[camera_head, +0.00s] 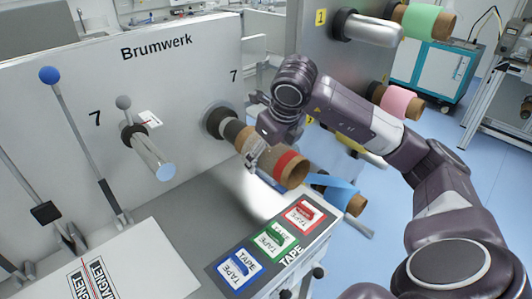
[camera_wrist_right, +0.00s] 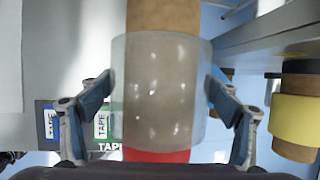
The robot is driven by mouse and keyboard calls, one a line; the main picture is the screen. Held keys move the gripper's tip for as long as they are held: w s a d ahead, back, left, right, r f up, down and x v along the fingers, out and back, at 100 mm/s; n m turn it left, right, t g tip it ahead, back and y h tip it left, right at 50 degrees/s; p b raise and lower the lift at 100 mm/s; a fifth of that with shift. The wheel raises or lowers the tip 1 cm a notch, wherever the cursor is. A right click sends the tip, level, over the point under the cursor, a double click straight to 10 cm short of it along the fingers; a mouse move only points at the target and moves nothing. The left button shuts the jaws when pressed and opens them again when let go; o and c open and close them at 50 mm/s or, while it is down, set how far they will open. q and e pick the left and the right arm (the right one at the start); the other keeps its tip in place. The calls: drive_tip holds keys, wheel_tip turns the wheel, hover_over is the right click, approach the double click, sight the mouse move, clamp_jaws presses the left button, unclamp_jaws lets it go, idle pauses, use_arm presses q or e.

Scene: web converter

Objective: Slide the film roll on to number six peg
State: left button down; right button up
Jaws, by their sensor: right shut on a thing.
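The film roll (camera_head: 262,160) is a brown cardboard core with clear film around its middle and a red band near its front end. In the right wrist view the film (camera_wrist_right: 160,90) lies between my two fingers. My right gripper (camera_head: 258,148) is shut on it. The roll's rear end is at a dark round collar (camera_head: 214,121) on the Brumwerk panel, near a "7" mark. It lines up with the peg there, but how far it is on cannot be told. I see no "6" label. My left gripper is not in view.
A bare metal peg (camera_head: 153,157) stands left on the panel (camera_head: 190,70), beside levers. Below is a tray with blue, green and red tape labels (camera_head: 268,240). At right, a grey machine holds rolls with green (camera_head: 422,22), pink (camera_head: 395,101) and blue (camera_head: 335,188) film.

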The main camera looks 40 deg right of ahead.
drive_tip(key=shift+s, duration=0.2)
idle(0.3)
drive_tip(key=shift+s+d+b, duration=0.2)
drive_tip(key=shift+s+b, duration=1.2)
drive_tip(key=shift+s, duration=1.05)
drive_tip(key=shift+s+b, duration=0.7)
drive_tip(key=shift+b, duration=0.1)
drive_tip(key=shift+s+d+f+b, duration=0.1)
drive_tip(key=shift+s+d+b, duration=0.05)
drive_tip(key=shift+s+b, duration=0.55)
drive_tip(key=shift+s+d+b, duration=0.1)
drive_tip(key=shift+s+b, duration=0.75)
drive_tip(key=shift+b, duration=0.15)
drive_tip(key=shift+s, duration=0.45)
drive_tip(key=shift+r, duration=0.2)
